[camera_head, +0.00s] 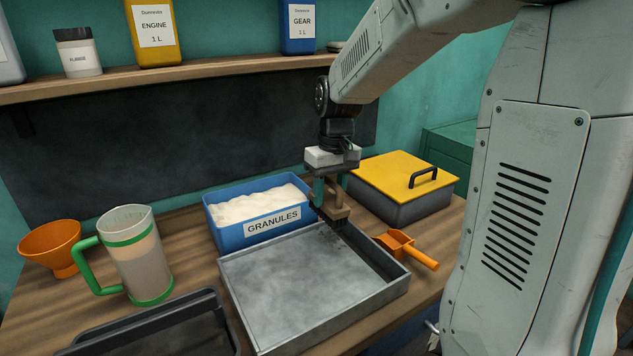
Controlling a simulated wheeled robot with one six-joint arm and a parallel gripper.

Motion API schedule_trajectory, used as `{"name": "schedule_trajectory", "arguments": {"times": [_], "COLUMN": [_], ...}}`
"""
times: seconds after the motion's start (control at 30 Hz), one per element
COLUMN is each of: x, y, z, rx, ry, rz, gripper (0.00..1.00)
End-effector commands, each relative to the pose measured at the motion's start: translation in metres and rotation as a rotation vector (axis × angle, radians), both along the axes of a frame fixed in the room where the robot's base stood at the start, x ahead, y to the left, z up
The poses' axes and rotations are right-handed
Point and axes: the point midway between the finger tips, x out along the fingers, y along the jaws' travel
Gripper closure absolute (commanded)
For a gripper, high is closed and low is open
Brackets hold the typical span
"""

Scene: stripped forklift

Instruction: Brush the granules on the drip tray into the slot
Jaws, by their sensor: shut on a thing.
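My gripper (330,190) points down over the back edge of the drip tray. It is shut on a brush (336,208) with a tan wooden body and dark bristles. The bristles are at the tray's back right corner; I cannot tell whether they touch the metal. The drip tray (258,337) is a shallow grey metal pan on the bench. Its floor looks mottled, with dark specks near the back by the brush; I cannot tell clearly which are granules. A darker band runs along its right side, and I cannot make out the slot for sure.
A blue bin labelled GRANULES (226,234) stands behind the tray, close to my gripper. An orange scoop (405,247) and a yellow-lidded box (395,172) are at right. A measuring jug (137,255), orange funnel (50,245) and black tray (150,325) are at left.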

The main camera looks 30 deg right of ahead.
Motion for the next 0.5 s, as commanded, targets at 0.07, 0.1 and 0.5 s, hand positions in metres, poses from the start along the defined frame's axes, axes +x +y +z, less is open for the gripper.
{"name": "schedule_trajectory", "arguments": {"times": [0.07,0.1,0.5], "x": [0.000,0.000,-0.001], "y": [0.000,-0.001,-0.002], "z": [-0.001,-0.002,-0.026], "rx": [0.000,0.000,0.000], "ry": [0.000,0.001,0.001], "rz": [-0.001,-0.001,-0.003], "gripper": [0.89,0.89,0.89]}}
